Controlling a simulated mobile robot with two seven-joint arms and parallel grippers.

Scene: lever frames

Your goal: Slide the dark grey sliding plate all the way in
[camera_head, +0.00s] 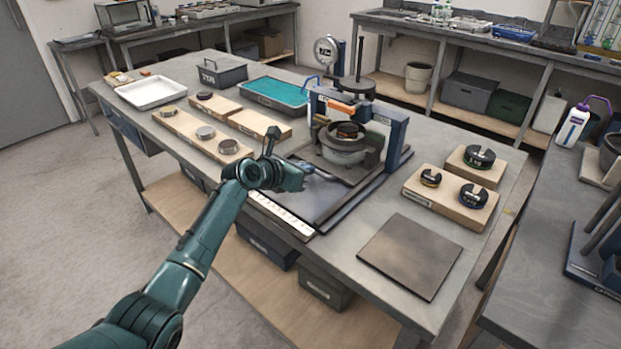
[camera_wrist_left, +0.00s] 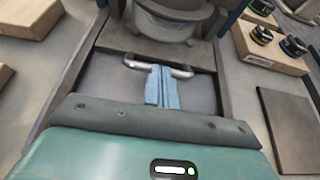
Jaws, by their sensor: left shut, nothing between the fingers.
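The dark grey sliding plate (camera_head: 302,203) lies between the rails of the blue-framed lever stand (camera_head: 396,140). It also shows in the left wrist view (camera_wrist_left: 105,75), with a pale metal bar handle (camera_wrist_left: 132,65) on top. My left gripper (camera_head: 306,170) is over the plate, in front of the stand's round pot (camera_head: 343,152). In the left wrist view its blue fingers (camera_wrist_left: 164,72) are together and empty, at the handle. I cannot tell whether they touch it. Part of the plate is hidden by the gripper. My right gripper is in neither view.
A flat dark square plate (camera_head: 410,256) lies on the table to the right. A wooden block with discs (camera_head: 450,198) stands behind it. Wooden boards with discs (camera_head: 203,136), a white tray (camera_head: 151,92) and a turquoise tray (camera_head: 275,93) are to the left and back.

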